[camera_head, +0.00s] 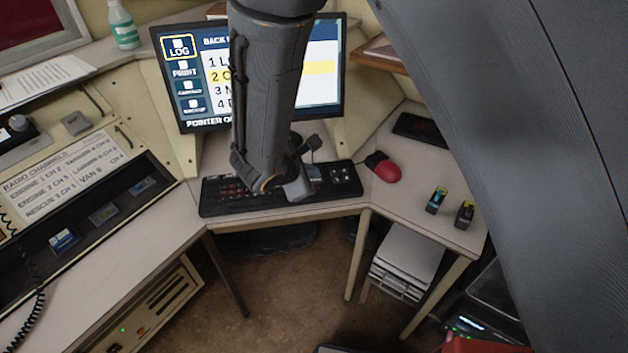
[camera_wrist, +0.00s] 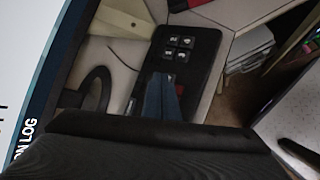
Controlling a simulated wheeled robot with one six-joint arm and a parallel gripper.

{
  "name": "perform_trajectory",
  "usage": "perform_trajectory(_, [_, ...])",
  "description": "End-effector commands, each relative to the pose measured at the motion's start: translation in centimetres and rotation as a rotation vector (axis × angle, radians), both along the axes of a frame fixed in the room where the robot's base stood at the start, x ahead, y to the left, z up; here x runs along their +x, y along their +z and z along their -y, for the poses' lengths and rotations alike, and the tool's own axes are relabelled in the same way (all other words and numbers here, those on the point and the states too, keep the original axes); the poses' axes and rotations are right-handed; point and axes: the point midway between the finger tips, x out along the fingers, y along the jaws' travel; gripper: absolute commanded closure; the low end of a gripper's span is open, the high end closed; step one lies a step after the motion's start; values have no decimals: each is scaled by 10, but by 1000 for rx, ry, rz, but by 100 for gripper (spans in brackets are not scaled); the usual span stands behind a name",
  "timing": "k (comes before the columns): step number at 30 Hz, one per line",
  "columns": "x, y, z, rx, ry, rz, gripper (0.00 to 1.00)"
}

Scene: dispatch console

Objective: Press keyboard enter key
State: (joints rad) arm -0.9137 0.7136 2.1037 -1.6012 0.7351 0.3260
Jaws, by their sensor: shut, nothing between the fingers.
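The black keyboard (camera_head: 230,200) lies on the desk below the monitor. My arm hides its middle; red-marked keys show at left and a few pale-marked keys at right. A small red spot shows beside the fingertips. I cannot make out the enter key or whether the fingertips touch anything.
The monitor (camera_head: 320,70) stands close behind my arm, showing a numbered list. A red mouse (camera_head: 386,171) lies right of the keyboard. Two small dark items (camera_head: 465,214) stand on the right desk wing. A radio panel (camera_head: 85,225) is at left.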

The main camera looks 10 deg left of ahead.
Motion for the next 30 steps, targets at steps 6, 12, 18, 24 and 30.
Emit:
perform_trajectory(6, [0,0,0,0,0,0,100])
perform_trajectory(12, [0,-2,0,0,0,0,100])
perform_trajectory(18, [0,-4,0,0,0,0,100])
perform_trajectory(24, [0,-5,0,0,0,0,100])
perform_trajectory(30, [0,-7,0,0,0,0,100])
